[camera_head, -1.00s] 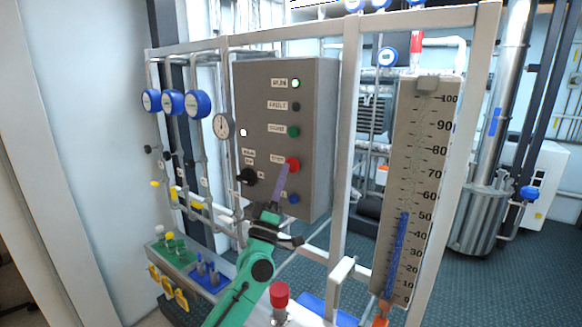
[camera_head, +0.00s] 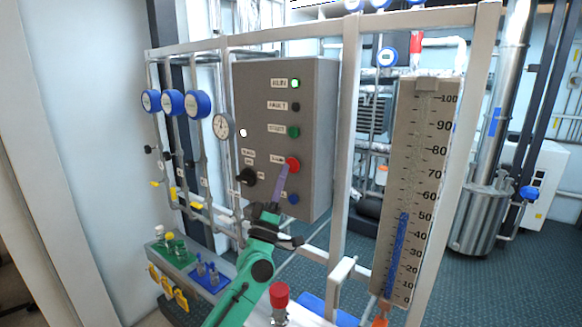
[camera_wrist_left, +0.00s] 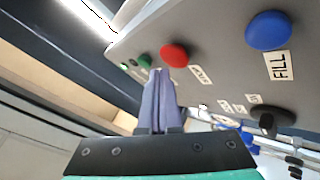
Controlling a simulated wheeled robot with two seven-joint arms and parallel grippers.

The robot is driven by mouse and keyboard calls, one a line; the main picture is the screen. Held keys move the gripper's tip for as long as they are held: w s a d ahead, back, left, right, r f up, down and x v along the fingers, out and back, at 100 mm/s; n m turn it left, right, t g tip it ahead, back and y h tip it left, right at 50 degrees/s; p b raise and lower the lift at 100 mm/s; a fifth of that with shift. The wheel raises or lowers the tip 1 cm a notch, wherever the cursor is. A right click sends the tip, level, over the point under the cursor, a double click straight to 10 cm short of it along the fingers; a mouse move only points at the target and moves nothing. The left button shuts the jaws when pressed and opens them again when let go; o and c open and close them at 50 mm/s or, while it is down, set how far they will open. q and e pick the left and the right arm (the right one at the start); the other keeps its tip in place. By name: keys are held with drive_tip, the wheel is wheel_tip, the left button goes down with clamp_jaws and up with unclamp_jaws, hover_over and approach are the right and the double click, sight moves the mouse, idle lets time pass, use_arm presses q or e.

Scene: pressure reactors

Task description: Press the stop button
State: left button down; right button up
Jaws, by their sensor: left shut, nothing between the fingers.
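The stop button is the red round button (camera_head: 293,165) on the grey control box (camera_head: 265,125); in the left wrist view the red button (camera_wrist_left: 174,55) lies just beyond the fingertips. My left gripper (camera_head: 284,170) has its purple fingers together and empty, with the tips at the lower left edge of the red button in the head view. In the left wrist view its fingertips (camera_wrist_left: 159,75) are just below the button; I cannot tell whether they touch it. My right gripper is not in view.
A green button (camera_head: 294,132) and a lit green lamp (camera_head: 295,84) sit above the red one. A blue FILL button (camera_head: 293,199) is below, and a black knob (camera_head: 247,176) is at left. A frame post stands right of the box.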

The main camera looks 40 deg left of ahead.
use_arm(q)
drive_tip(key=shift+w, duration=0.15)
idle(0.5)
drive_tip(key=shift+w, duration=0.3)
drive_tip(key=shift+w, duration=0.45)
idle(0.7)
drive_tip(key=shift+s, duration=0.9)
drive_tip(key=s+p, duration=0.1)
drive_tip(key=s, duration=0.4)
drive_tip(key=shift+d, duration=0.1)
